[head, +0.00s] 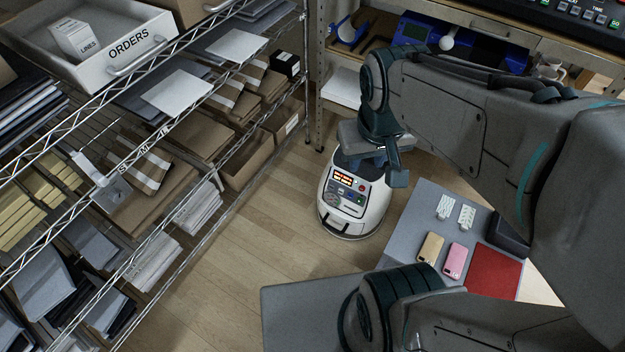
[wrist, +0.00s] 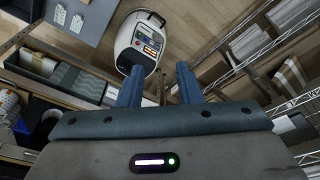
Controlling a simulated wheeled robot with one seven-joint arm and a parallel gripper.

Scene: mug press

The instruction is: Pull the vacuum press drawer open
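The vacuum press (head: 374,212) is a rounded white machine with a dark control panel and lit display. It stands beyond the grey work surface in the head view. A dark handle or slot (head: 345,233) runs low across its front, and the drawer looks shut. The press also shows at the top of the wrist view (wrist: 127,48). My gripper (head: 396,168) hangs above and in front of the press's right side in the head view. In the wrist view its two blue fingers (wrist: 160,88) are apart with nothing held between them. I see no contact with the press.
A wire rack with boxes and an orders tray (head: 128,72) fills the left. A shelf with a blue machine (head: 475,42) stands behind. A grey mat (head: 412,214) with phone cases and a red sheet (head: 494,272) lies right of the press. Wooden floor (head: 235,265) is clear left of it.

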